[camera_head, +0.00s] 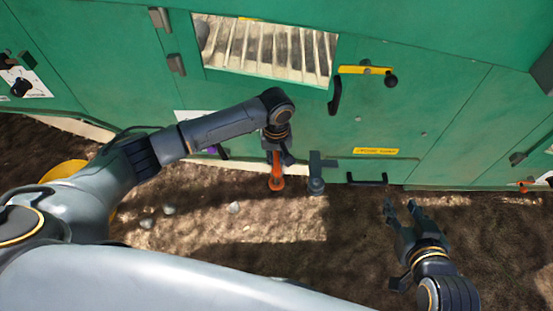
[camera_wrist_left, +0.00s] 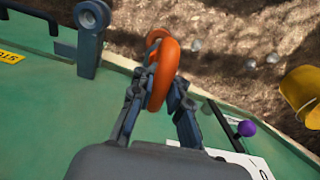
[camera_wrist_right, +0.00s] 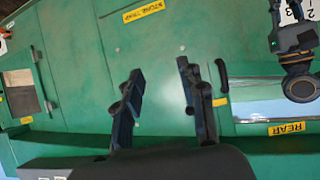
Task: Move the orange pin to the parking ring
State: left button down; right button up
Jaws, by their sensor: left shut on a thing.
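The orange pin (camera_head: 276,172) is held by my left gripper (camera_head: 277,157) in front of the green machine's lower edge. In the left wrist view the pin's orange loop (camera_wrist_left: 164,72) sits between the two fingers (camera_wrist_left: 160,98), which are shut on it. A grey bracket with a ring (camera_head: 316,185) is just right of the pin in the head view; it also shows in the left wrist view (camera_wrist_left: 91,16). I cannot tell whether this is the parking ring, or whether pin and bracket touch. My right gripper (camera_head: 402,208) is open and empty, apart from the machine; its fingers show in the right wrist view (camera_wrist_right: 158,92).
The green machine (camera_head: 440,110) fills the back, with a black handle (camera_head: 367,181), a yellow lever (camera_head: 365,70) and a purple knob (camera_wrist_left: 246,128). A yellow bucket (camera_wrist_left: 302,92) stands on the soil. Several stones lie on the ground, which is otherwise open.

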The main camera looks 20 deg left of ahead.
pick_arm(q)
jog(key=shift+f, duration=1.2)
jog(key=shift+f+b, duration=0.45)
jog(key=shift+f, duration=0.5)
pick_arm(e)
jog(key=shift+w+a+r+t+y, duration=0.25)
jog(key=shift+w+r+t, duration=0.35)
jog(key=shift+r, duration=0.25)
jog(key=shift+w+a+r+t+y, duration=0.15)
jog(key=shift+w+a+r+t, duration=0.1)
jog(key=shift+w+r+t, duration=0.45)
pick_arm(q)
jog(key=shift+f, duration=0.1)
pick_arm(e)
jog(key=shift+s+r, duration=0.15)
pick_arm(q)
jog(key=c, duration=1.2)
grip_release()
notch_tip(320, 180, up, 12)
jog(key=shift+r, duration=0.1)
